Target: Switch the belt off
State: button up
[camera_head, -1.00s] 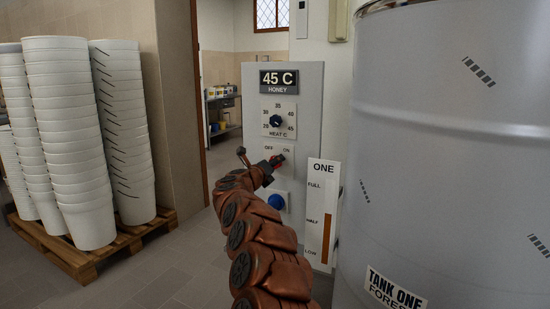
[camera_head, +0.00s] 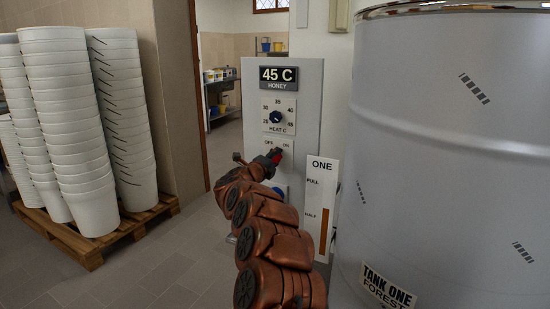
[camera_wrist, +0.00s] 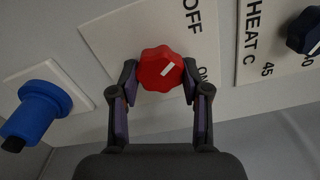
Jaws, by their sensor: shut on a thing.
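The red knob (camera_wrist: 158,70) sits on a white plate marked OFF and ON on the grey control panel (camera_head: 308,112). My gripper (camera_wrist: 160,80) is shut on the red knob, one finger on each side. The knob's white mark points to the upper right in the wrist view, roughly between the OFF and ON words. In the head view the red knob (camera_head: 278,157) shows only in part behind my gripper (camera_head: 273,158), just below the words.
Above is the black heat dial (camera_head: 276,117); below, a blue button (camera_wrist: 38,112), mostly hidden by my arm in the head view. A big grey tank (camera_head: 450,150) stands close on the right. Stacked white buckets (camera_head: 70,120) on a pallet stand left; open floor lies between.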

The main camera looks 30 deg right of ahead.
jog(key=shift+w+a, duration=0.1)
jog(key=shift+a, duration=0.05)
jog(key=o, duration=0.9)
jog(key=shift+o, duration=1.2)
jog(key=v, duration=1.2)
